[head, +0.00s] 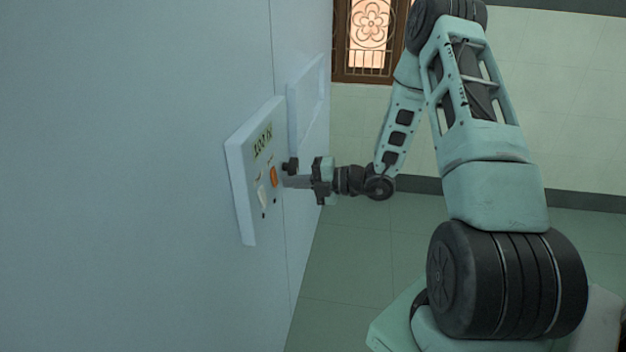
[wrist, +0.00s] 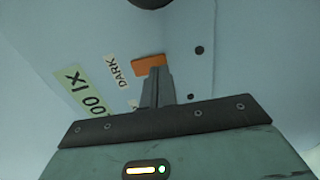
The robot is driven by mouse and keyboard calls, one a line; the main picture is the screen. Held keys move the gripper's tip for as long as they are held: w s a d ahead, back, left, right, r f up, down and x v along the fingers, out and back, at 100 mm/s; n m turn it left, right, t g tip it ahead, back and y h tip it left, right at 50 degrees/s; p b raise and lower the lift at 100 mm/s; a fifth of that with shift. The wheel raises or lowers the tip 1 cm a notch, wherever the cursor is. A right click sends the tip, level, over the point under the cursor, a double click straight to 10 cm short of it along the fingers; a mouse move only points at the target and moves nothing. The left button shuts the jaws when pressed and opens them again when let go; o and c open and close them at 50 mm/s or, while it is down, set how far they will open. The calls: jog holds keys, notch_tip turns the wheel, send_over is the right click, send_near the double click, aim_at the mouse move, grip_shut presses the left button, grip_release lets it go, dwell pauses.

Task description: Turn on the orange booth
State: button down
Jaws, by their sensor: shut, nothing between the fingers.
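A pale control panel (head: 243,175) stands out from the large blue-grey wall in the head view. It carries an orange switch (head: 273,177), a white switch (head: 264,195) and a yellow-green label (head: 262,142). In the wrist view the orange switch (wrist: 149,65) sits beside a "DARK" label (wrist: 117,71). My gripper (head: 286,182) is shut and empty, its tips pointing at the orange switch. In the wrist view the fingertips (wrist: 157,72) overlap the switch's lower edge; I cannot tell whether they touch it.
A second pale plate (head: 305,100) is on the same wall behind the panel. Dark round dots (wrist: 197,50) lie right of the orange switch. A barred window (head: 370,38) is on the far tiled wall. The green floor (head: 345,260) below my arm is clear.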

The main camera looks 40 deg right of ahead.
jog(key=shift+x, duration=0.75)
jog(key=shift+w+a+f, duration=0.1)
jog(key=shift+a+f, duration=0.05)
jog(key=shift+f, duration=0.05)
jog(key=shift+r, duration=0.15)
jog(key=s+d+f, duration=0.2)
jog(key=s+d, duration=0.6)
jog(key=s, duration=0.3)
jog(key=shift+d+b, duration=0.35)
